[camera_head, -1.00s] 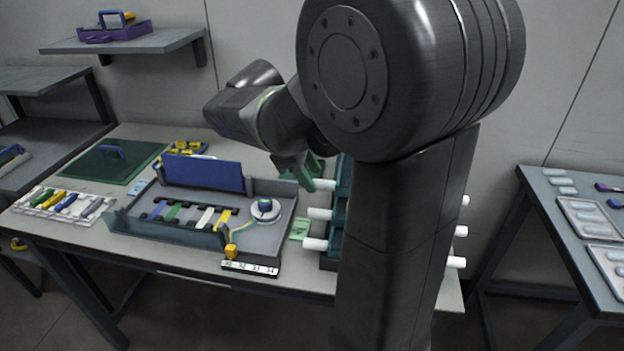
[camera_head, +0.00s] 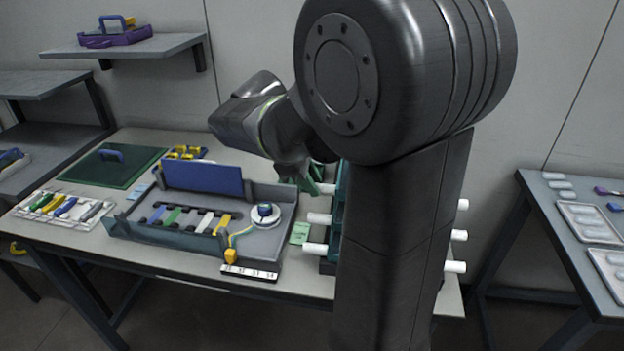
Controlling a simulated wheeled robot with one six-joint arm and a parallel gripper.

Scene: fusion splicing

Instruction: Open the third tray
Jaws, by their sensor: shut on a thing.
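The tray unit (camera_head: 328,267) is dark teal and stands at the right of the table, largely hidden behind my arm. White handle pegs stick out from its left side: a near one (camera_head: 314,249), a middle one (camera_head: 318,218) and a far one (camera_head: 325,188). More white pegs (camera_head: 459,235) show on its right side. My gripper (camera_head: 309,183), with green fingers, is at the far left peg and is shut on it. The fingertips are partly hidden, and how far any tray is open cannot be told.
A grey splicing station (camera_head: 268,240) with a raised blue lid (camera_head: 202,180) stands left of the tray unit. A green card (camera_head: 300,232) lies between them. A green mat (camera_head: 85,165) lies at the back left. A side table (camera_head: 545,200) is at right.

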